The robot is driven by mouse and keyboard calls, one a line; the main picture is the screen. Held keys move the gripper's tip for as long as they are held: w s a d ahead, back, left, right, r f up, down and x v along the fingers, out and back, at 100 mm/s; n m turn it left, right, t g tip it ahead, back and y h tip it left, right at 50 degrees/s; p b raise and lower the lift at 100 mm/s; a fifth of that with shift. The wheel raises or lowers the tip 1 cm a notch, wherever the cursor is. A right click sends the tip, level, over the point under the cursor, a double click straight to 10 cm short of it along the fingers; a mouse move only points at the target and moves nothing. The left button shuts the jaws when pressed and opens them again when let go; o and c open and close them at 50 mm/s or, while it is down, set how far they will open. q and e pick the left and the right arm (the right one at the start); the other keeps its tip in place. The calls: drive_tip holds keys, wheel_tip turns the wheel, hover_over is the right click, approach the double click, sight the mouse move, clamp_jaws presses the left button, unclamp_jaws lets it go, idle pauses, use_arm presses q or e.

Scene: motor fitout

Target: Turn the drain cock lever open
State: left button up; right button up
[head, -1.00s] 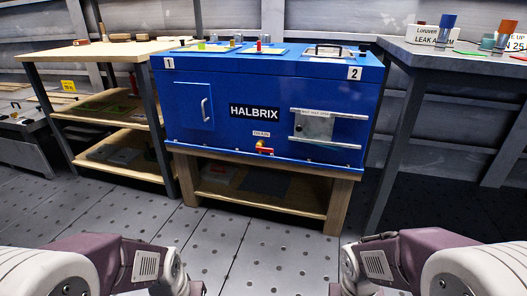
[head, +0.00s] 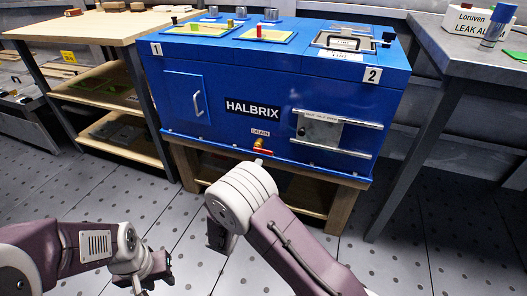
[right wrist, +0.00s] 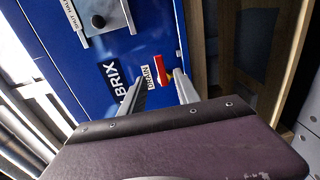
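The drain cock has a red lever (head: 265,152) and a brass-coloured body, low on the front of the blue HALBRIX cabinet (head: 220,140), under the DRAIN label (head: 260,133). The lever lies roughly level. In the right wrist view the red lever (right wrist: 159,70) shows ahead, between and beyond the two fingertips of my right gripper (right wrist: 163,80). That gripper is open and empty, apart from the lever. In the head view it is hidden by my right arm. My left gripper (head: 157,268) is low at the front left, over the floor, away from the cabinet; its finger gap is unclear.
A wooden stand (head: 340,207) carries the cabinet. A handled door (head: 187,105) and a latch plate with rails (head: 320,130) flank the drain. A wooden-topped bench (head: 90,28) stands left, a grey bench (head: 452,45) right. The floor in front is open.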

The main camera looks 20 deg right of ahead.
sight(267, 153)
drive_tip(key=b+x, duration=0.2)
drive_tip(key=x, duration=0.2)
drive_tip(key=b+x, duration=0.2)
drive_tip(key=x, duration=0.2)
drive_tip(key=shift+s+d+f, duration=0.1)
drive_tip(key=shift+s+f, duration=0.05)
drive_tip(key=shift+f, duration=0.05)
drive_tip(key=shift+w+d+r, duration=0.15)
drive_tip(key=shift+w+d, duration=0.1)
drive_tip(key=shift+w, duration=0.1)
clamp_jaws()
